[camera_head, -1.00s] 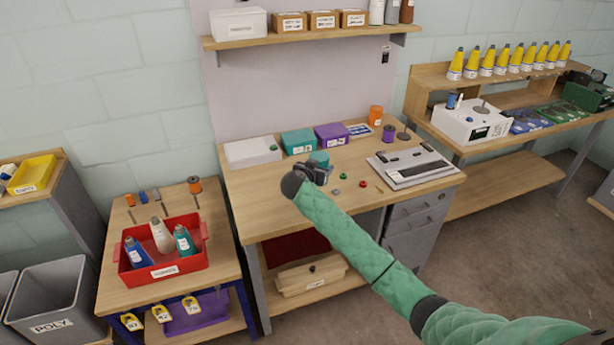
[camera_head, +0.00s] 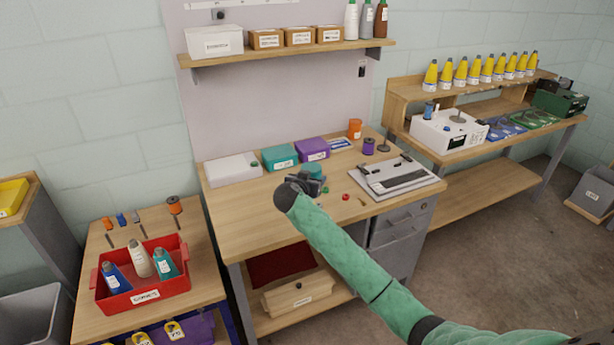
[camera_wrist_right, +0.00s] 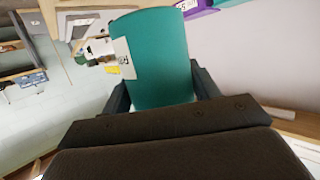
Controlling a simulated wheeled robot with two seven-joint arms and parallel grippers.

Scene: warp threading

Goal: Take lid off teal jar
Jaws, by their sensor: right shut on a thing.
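The teal jar (camera_head: 314,170) is a round teal container on the workbench, in front of the teal and purple boxes. My right gripper (camera_head: 310,182) reaches it from the front, its dark fingers at the jar's side. In the right wrist view, the jar (camera_wrist_right: 160,60) stands between the fingers, with a white label on its left side. The right gripper is shut on it. I cannot make out the lid's edge or tell whether the lid is on. My left gripper is not in view.
A teal box (camera_head: 279,158), purple box (camera_head: 312,149) and white case (camera_head: 232,168) stand behind. Small red and grey pieces lie to the right, before a grey flat device (camera_head: 400,178). The bench's front left (camera_head: 245,215) is clear.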

